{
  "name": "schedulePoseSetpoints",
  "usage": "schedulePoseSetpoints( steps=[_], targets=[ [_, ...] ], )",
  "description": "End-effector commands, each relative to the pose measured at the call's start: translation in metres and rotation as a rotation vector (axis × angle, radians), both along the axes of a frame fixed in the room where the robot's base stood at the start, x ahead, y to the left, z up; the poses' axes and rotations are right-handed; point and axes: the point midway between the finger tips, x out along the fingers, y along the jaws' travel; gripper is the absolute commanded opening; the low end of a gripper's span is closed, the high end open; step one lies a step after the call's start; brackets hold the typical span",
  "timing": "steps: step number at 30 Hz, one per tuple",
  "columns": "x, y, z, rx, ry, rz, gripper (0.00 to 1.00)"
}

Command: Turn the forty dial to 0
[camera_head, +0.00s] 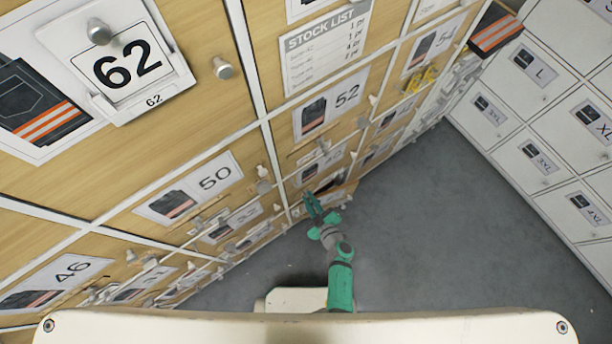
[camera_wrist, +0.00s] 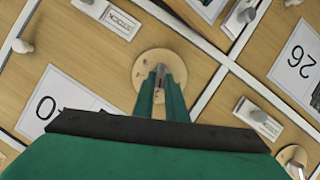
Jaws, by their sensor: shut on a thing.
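A round pale wooden dial (camera_wrist: 142,68) sits on a wood drawer front in the wrist view. My gripper (camera_wrist: 160,72) reaches over it, its two green fingers shut on the narrow grip at the middle of the dial. The fingers hide most of the grip, so which mark it points to cannot be read. Beside it a white card (camera_wrist: 62,98) shows a 0, its other digit partly covered by my gripper. In the head view my gripper (camera_head: 314,204) is low against the cabinet, near a small card (camera_head: 322,166) that looks like 40; the dial is hidden there.
Knobs and small holders stick out from the drawer fronts. White lockers (camera_head: 540,120) stand at the right; the grey floor (camera_head: 440,240) between is clear.

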Motion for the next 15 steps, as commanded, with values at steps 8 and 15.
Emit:
schedulePoseSetpoints(
  steps=[8, 15],
  targets=[
    [0.0026, 0.009, -0.0005, -0.166, -0.128, 0.005, 0.0],
    [0.0014, 0.0106, -0.003, -0.339, -0.254, 0.005, 0.0]
  ],
)
